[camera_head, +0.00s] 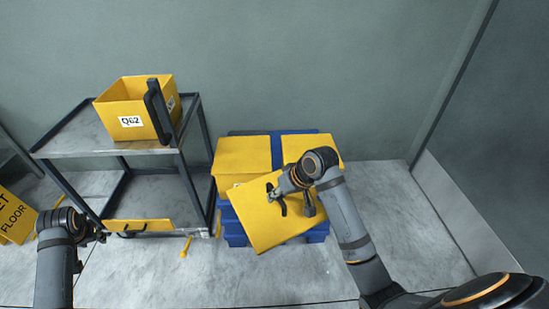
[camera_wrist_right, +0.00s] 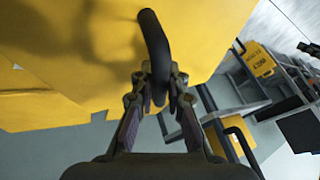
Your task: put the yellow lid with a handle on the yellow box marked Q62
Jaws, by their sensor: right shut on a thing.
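The yellow box marked Q62 (camera_head: 118,112) stands open on the top shelf of the cart at the left. My right gripper (camera_head: 280,197) is shut on the black handle of a yellow lid (camera_head: 262,228). The lid hangs tilted in front of the yellow boxes on the blue pallet, right of and lower in the picture than the Q62 box. In the right wrist view the handle (camera_wrist_right: 152,38) sits between the fingers (camera_wrist_right: 158,85), with the lid (camera_wrist_right: 70,35) beyond. My left gripper (camera_head: 98,234) is empty near the cart's lower front; its finger opening is unclear.
The grey cart (camera_head: 75,146) has a black upright handle (camera_head: 158,108) beside the box's right side. A yellow panel with a dark handle (camera_head: 155,225) is low on the cart. Yellow boxes (camera_head: 238,150) stand on a blue pallet (camera_head: 233,228). A yellow floor sign (camera_head: 14,220) is at far left.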

